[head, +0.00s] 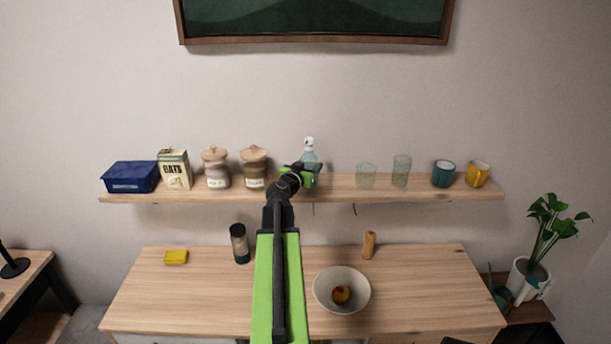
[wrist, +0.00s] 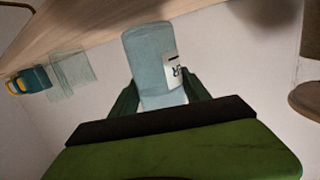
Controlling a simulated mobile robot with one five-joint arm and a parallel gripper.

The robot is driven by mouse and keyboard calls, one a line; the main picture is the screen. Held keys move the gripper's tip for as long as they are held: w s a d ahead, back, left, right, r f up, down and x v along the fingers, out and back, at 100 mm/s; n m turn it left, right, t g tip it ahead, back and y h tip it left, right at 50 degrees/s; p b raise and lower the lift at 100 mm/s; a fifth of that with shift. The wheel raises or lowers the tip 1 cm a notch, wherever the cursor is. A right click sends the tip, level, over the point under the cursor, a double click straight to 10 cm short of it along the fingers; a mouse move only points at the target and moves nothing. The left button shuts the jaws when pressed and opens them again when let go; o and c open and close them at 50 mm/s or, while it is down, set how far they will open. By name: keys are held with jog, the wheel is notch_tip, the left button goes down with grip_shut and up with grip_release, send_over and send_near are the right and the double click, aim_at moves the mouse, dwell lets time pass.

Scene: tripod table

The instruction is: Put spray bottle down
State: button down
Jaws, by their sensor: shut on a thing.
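The spray bottle (head: 309,153), pale blue with a white top, stands roughly upright at the wall shelf (head: 335,188), between the lidded jars and the clear glasses. My gripper (head: 305,174) is shut on it and hides its lower part in the head view. In the wrist view, which is turned over, the bottle (wrist: 150,62) with a white label sits between the two dark fingers of my gripper (wrist: 160,98). Its base is close to the shelf wood (wrist: 95,28). I cannot tell whether it touches the shelf.
Left of the bottle are two lidded jars (head: 254,170), an oats box (head: 174,170) and a blue bin (head: 131,177). Right are clear glasses (head: 401,171), a teal mug (head: 443,174) and a yellow mug (head: 478,174). Below, a table (head: 420,295) holds a bowl (head: 324,286).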

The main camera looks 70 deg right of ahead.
notch_tip(320, 180, down, 2)
jog(key=shift+w+f+b, duration=0.1)
jog(key=shift+f+b, duration=0.1)
jog(key=shift+b, duration=0.25)
jog(key=shift+w+a+r, duration=0.1)
jog(key=shift+r, duration=0.15)
jog(key=shift+w+f, duration=0.1)
jog(key=shift+f, duration=0.05)
jog(key=c, duration=0.5)
grip_release()
jog(key=shift+r+p, duration=0.3)
jog(key=shift+p, duration=0.1)
jog(key=a, duration=0.7)
jog(key=shift+a+r+p, duration=0.2)
jog(key=shift+r+p, duration=0.2)
